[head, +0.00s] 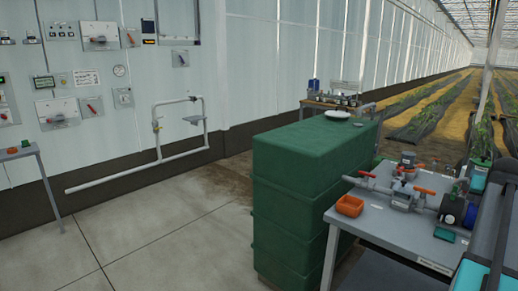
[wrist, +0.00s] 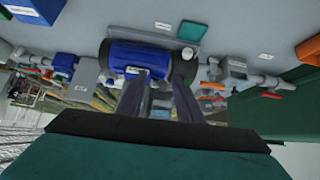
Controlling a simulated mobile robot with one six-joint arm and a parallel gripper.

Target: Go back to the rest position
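My gripper (wrist: 160,92) shows in the wrist view as two grey fingers standing apart, with a gap between them. I see nothing held in the gap. Behind the fingertips is a blue and black pump (wrist: 142,60), lying on its side on the grey bench; I cannot tell the exact distance. The same pump (head: 458,210) shows at the right in the head view. My fingers are not visible in the head view; only parts of my arm show at its right edge.
The bench (head: 395,227) carries pipework with orange-handled valves (head: 404,197), an orange bin (head: 349,206) and a green pad (head: 444,234). A large green tank (head: 290,200) stands beside it. A wall pipe (head: 130,175) runs at the left. The concrete floor (head: 165,240) is clear.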

